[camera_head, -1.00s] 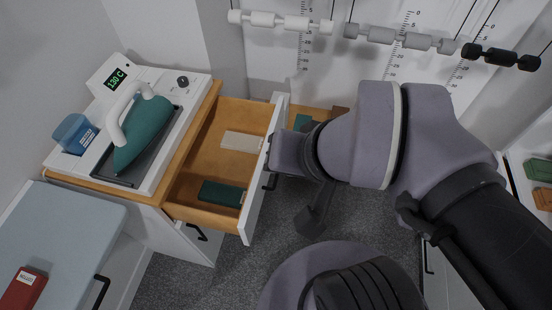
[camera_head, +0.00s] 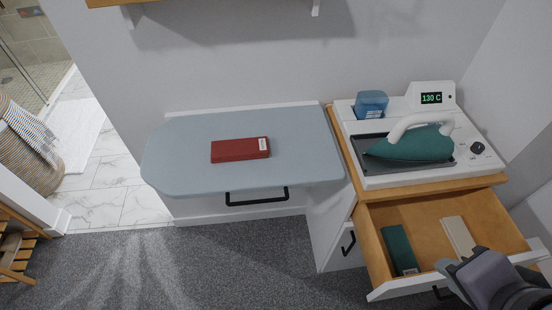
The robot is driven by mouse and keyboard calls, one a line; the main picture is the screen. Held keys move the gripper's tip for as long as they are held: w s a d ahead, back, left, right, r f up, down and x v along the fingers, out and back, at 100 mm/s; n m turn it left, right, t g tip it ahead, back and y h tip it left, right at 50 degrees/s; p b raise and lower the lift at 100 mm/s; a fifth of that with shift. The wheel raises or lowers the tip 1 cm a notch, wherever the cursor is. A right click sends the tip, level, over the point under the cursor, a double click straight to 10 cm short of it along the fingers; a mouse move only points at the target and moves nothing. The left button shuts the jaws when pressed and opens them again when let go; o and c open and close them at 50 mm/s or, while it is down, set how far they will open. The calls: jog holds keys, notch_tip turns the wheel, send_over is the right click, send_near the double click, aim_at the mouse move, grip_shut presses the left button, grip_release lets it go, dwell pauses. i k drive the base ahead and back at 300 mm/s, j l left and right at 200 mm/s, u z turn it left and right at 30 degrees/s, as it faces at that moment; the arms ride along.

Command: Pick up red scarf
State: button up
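The red scarf (camera_head: 240,149) is a flat folded red block with a white label at its right end. It lies alone on the grey-blue ironing board (camera_head: 200,178), near its middle. Part of my arm and gripper (camera_head: 462,272) shows at the bottom right, by the front of the open drawer (camera_head: 487,204). It is well to the right of the scarf and apart from it. The fingers are not clear enough to show whether they are open or shut.
The drawer holds a dark green folded item (camera_head: 399,249) and a cream one (camera_head: 458,236). A teal iron (camera_head: 412,145) rests on a white station reading 130 C, beside a blue water tank (camera_head: 371,104). Grey carpet in front of the board is clear. A basket (camera_head: 25,150) stands far left.

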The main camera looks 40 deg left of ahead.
aim_at(256, 147)
jog(key=u, duration=1.9)
jog(key=i+j, duration=0.45)
jog(key=i, duration=0.15)
jog(key=i+j, duration=0.5)
jog(key=i+u, duration=0.05)
jog(key=i, duration=0.05)
